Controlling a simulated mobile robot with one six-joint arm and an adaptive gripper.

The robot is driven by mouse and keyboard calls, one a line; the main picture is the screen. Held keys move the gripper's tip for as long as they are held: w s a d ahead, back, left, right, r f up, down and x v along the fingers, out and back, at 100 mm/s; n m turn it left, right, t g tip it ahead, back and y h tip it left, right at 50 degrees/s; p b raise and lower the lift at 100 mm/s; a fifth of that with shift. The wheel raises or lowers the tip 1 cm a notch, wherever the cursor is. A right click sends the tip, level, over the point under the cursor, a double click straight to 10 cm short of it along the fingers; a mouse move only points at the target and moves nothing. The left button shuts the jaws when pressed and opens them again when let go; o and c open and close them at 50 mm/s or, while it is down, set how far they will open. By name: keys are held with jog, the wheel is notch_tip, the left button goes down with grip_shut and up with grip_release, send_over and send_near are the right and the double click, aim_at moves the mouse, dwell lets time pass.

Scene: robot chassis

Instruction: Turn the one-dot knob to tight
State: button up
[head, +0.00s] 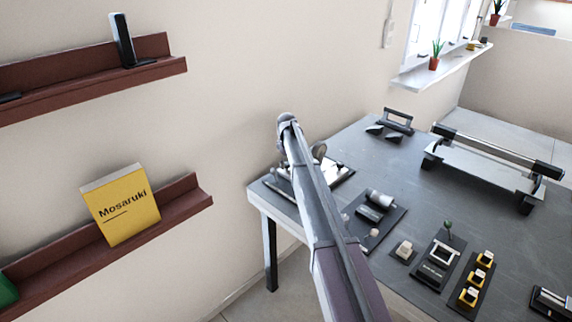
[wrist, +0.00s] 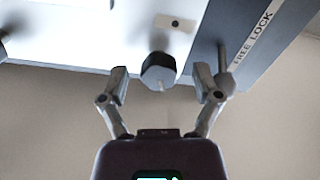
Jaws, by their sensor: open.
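The one-dot knob (wrist: 158,70) is a dark grey, faceted knob with a pale line on its face, in the wrist view. A pale tag (wrist: 175,23) with a single dark dot sits just above it on the white panel (wrist: 90,30). My gripper (wrist: 161,78) is open, with one finger on each side of the knob and a visible gap on both sides. I cannot tell how far the fingertips reach along it. In the head view my arm hides part of the panel (head: 342,173) at the table's left corner, and the gripper cannot be made out.
A grey post (wrist: 223,72) stands close by my right finger, beside a strip marked FREE LOCK (wrist: 252,38). Another dark knob (wrist: 3,48) is at the left edge. In the head view, a cylinder fixture (head: 378,200) and several small devices stand on the grey table (head: 440,205).

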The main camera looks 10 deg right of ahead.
grip_shut()
jog(key=shift+a, duration=0.2)
jog(key=shift+d, duration=0.1)
